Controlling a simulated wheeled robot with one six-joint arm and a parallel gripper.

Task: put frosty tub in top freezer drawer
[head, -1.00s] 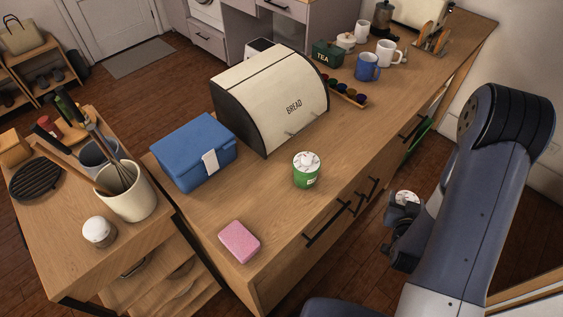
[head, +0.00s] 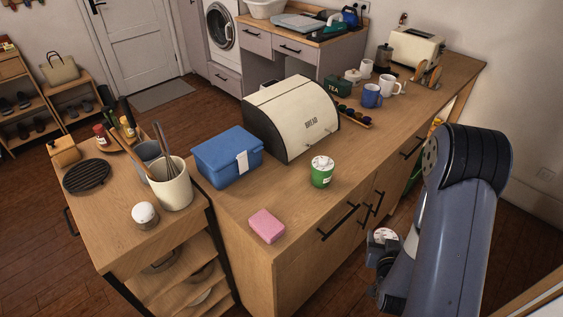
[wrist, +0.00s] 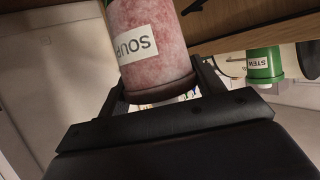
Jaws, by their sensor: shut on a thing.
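A frosted red tub labelled SOUP (wrist: 148,45) is between the fingers of my gripper (wrist: 162,84) in the wrist view, and the gripper is shut on it. In the head view my gripper (head: 377,262) is low in front of the counter, partly hidden by my arm, with the held tub's pale lid (head: 384,236) showing. A green tub with a white lid (head: 322,172) stands on the counter; it reads STEW in the wrist view (wrist: 262,65) and looks unfrosted. No freezer or freezer drawer shows.
The wooden counter (head: 225,215) carries a bread bin (head: 291,118), a blue box (head: 228,157), a pink sponge (head: 267,226), mugs and a toaster (head: 416,49). A trolley (head: 113,236) with utensils stands left. Black handles (head: 340,221) project from the counter front.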

